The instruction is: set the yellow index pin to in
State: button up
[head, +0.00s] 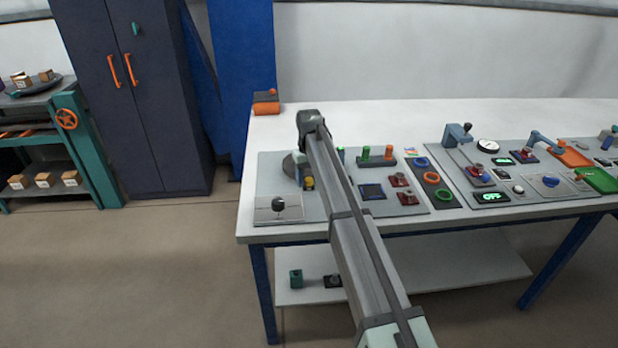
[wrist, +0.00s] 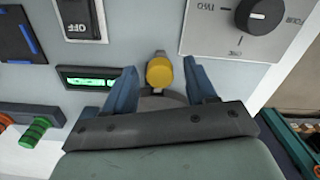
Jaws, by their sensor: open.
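The yellow index pin (wrist: 159,71) shows a round yellow head in the wrist view, on the grey panel. In the head view the pin (head: 309,184) stands just beside my arm, on the left part of the panel. My gripper (wrist: 161,78) is open, with one blue finger on each side of the pin head. I see gaps between the head and both fingers, so they do not appear to touch it. The pin's lower part and base are mostly hidden behind the gripper body.
A black rotary knob (wrist: 257,15) on a pale plate sits close by at upper right in the wrist view. An OFF switch plate (wrist: 81,18) and a green-lit display (wrist: 90,79) lie to the left. Green-topped levers (head: 376,155) stand right of my arm.

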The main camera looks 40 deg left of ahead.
grip_shut()
dwell(0.4)
